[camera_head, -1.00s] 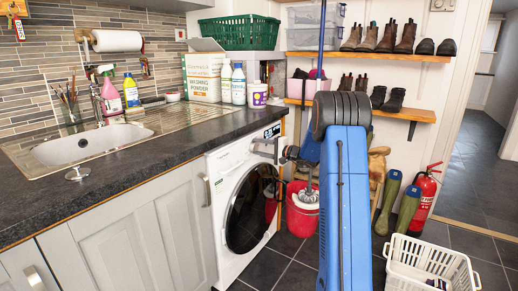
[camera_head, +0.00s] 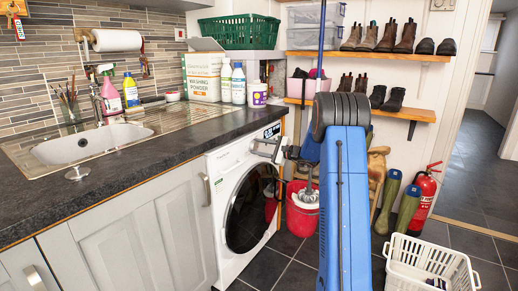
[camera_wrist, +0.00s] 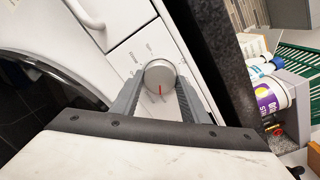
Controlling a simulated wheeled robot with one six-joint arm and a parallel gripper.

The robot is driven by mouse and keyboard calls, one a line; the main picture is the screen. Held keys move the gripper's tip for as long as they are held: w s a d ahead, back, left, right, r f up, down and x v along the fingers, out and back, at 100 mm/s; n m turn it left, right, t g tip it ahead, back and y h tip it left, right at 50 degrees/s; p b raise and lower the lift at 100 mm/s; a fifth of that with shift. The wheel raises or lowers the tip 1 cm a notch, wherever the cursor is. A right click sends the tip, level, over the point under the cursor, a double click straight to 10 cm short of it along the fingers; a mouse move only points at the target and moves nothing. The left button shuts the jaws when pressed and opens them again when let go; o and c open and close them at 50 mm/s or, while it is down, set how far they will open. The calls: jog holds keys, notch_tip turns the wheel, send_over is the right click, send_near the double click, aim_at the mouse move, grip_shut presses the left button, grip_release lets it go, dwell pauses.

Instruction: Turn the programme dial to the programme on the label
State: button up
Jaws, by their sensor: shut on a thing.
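The washing machine (camera_head: 213,165) is white and stands under the dark worktop. Its round silver programme dial (camera_wrist: 159,76) shows in the wrist view, with a red pointer mark and small printing around it too small to read. My gripper (camera_wrist: 160,82) is shut on the dial, one finger on each side. In the head view my gripper (camera_head: 268,149) is at the top of the machine's front, beside the small lit display (camera_head: 272,131), and the dial is hidden there. I cannot make out a label naming a programme.
The worktop edge (camera_wrist: 230,60) runs close beside my gripper. A red bucket (camera_head: 302,215) with a mop stands right of the machine. A white laundry basket (camera_head: 425,265) and a red fire extinguisher (camera_head: 422,195) stand on the floor at the right.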

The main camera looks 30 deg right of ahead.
jog(key=shift+d+f, duration=0.1)
dwell(0.3)
jog(key=o, duration=1.1)
jog(key=v, duration=1.7)
jog(key=shift+s+d+f, duration=0.1)
jog(key=shift+s+d, duration=0.05)
jog(key=shift+s, duration=0.05)
